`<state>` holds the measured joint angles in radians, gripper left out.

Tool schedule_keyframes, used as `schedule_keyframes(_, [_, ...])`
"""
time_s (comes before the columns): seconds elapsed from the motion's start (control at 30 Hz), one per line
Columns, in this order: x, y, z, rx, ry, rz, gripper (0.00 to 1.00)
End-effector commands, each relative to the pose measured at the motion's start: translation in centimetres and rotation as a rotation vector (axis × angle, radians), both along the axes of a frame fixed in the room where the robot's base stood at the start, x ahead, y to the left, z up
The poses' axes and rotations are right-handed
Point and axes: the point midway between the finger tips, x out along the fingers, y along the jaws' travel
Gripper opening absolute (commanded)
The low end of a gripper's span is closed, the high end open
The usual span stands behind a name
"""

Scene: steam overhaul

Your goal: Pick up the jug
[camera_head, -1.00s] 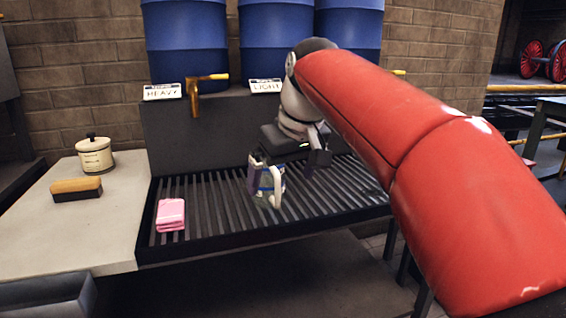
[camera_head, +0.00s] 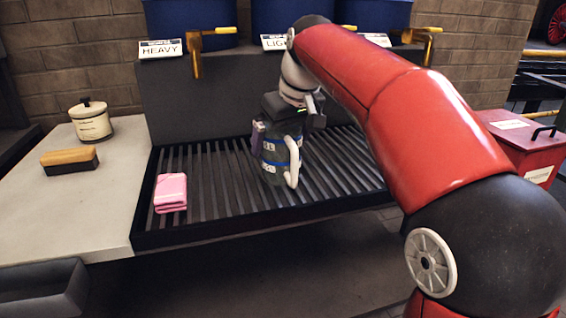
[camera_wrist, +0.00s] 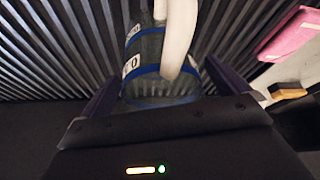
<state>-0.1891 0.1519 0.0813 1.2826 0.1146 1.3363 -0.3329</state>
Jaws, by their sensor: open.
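The jug (camera_head: 274,160) stands upright on the slatted drip grate (camera_head: 221,200). It is clear grey with blue bands, white number labels and a white handle. My gripper (camera_head: 282,128) is right at the jug, close over its upper part. Part of the jug's top is hidden by my gripper in the head view.
A folded pink cloth (camera_head: 171,192) lies on the grate at left. A brush (camera_head: 69,160) and a lidded cream tin (camera_head: 91,122) stand on the left counter (camera_head: 100,202). Brass taps (camera_head: 196,58) jut out behind, under blue barrels (camera_head: 190,22). A red box (camera_head: 524,145) is at right.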

Motion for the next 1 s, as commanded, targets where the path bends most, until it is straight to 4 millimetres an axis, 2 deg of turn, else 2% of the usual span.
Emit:
schedule_keyframes(0.27, [0.15,0.1,-0.42,0.0,-0.001,0.0,1.0])
schedule_keyframes(0.7, [0.14,0.09,-0.35,0.0,-0.002,0.0,0.46])
schedule_keyframes(1.0, [0.13,0.1,-0.13,0.0,-0.002,0.0,0.46])
